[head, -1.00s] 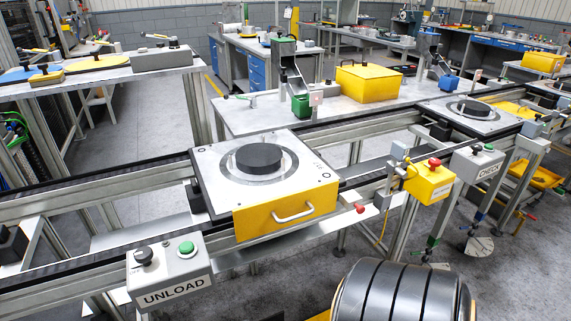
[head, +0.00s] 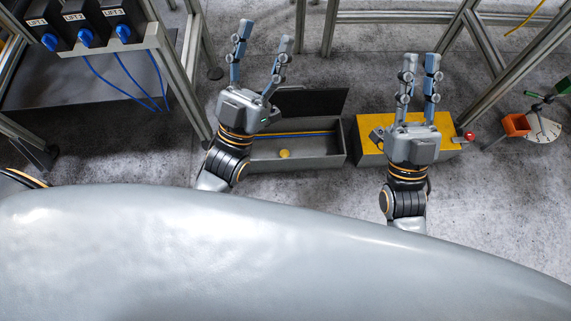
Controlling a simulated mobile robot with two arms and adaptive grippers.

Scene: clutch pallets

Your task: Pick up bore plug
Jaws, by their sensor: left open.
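No part in view can be surely named as the bore plug. A small yellow round piece (head: 285,154) lies in an open grey box (head: 330,160) on the floor side; I cannot tell whether it is the plug. My left gripper (head: 264,36) is open and empty, its fingers spread, in front of the box's left end.
Blue-knobbed dark units (head: 85,38) with blue cables hang on a frame at upper left. Metal posts (head: 480,50) stand at upper right. A red button (head: 469,136) and an orange bin (head: 515,125) are at right. Grey floor lies between. My own body fills the bottom.

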